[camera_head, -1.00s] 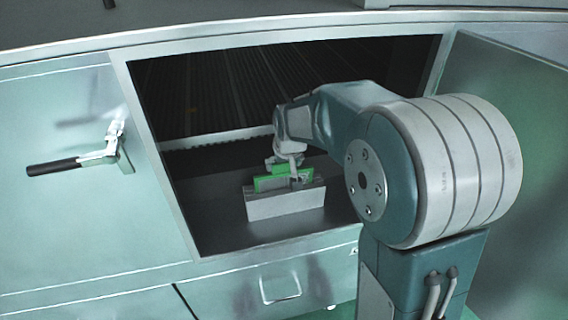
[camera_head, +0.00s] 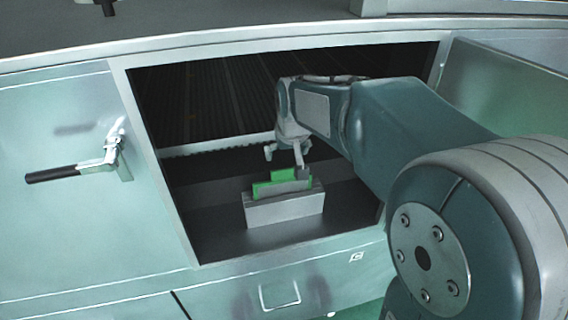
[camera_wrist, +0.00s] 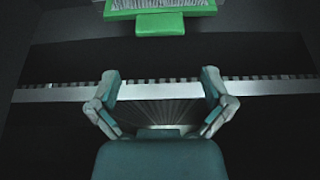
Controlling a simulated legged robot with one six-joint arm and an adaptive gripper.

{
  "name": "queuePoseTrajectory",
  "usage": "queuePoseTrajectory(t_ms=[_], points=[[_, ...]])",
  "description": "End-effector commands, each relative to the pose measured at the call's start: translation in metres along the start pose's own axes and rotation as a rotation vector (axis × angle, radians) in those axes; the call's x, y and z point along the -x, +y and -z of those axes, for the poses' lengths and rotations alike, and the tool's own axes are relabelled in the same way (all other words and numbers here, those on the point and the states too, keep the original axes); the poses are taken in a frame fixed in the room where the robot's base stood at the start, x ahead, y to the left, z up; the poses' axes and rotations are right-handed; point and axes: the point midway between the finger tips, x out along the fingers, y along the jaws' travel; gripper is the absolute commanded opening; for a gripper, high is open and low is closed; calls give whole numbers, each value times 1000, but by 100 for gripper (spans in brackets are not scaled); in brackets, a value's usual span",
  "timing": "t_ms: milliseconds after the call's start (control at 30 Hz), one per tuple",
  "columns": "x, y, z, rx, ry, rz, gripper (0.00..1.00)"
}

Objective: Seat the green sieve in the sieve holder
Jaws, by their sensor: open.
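The green sieve (camera_head: 262,189) stands in the sieve holder (camera_head: 284,209), a grey block inside the open cabinet bay. Its green frame shows above the block's top; its lower part is hidden in the holder, so I cannot tell how deep it sits. My gripper (camera_head: 286,151) is open and empty, just above the sieve and apart from it. In the wrist view the fingers of my gripper (camera_wrist: 160,84) are spread wide with nothing between them. The sieve's green frame, its pale mesh and its tab (camera_wrist: 159,25) show at the top edge of that view.
The holder stands on a dark floor (camera_head: 215,232) with free room to its left. A pale toothed strip (camera_head: 215,146) runs behind it. The bay's metal frame (camera_head: 158,165) surrounds the opening. A black-handled latch (camera_head: 75,171) juts out at the left.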

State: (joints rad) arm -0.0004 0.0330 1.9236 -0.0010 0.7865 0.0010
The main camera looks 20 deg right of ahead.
Motion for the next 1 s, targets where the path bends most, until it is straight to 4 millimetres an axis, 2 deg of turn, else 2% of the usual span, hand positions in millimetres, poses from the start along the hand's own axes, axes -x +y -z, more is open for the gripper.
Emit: queuePoseTrajectory(t_ms=[100, 267, 367, 467, 700, 900, 1000], points=[[18, 0, 0, 0, 1, 0, 100], [29, 0, -1, 0, 0, 0, 100], [40, 0, -11, 0, 7, 0, 100], [58, 0, -36, 0, 21, 0, 100], [95, 0, -118, 0, 57, 0, 100], [105, 0, -184, 0, 83, 0, 100], [104, 0, -205, 0, 90, 1, 100]])
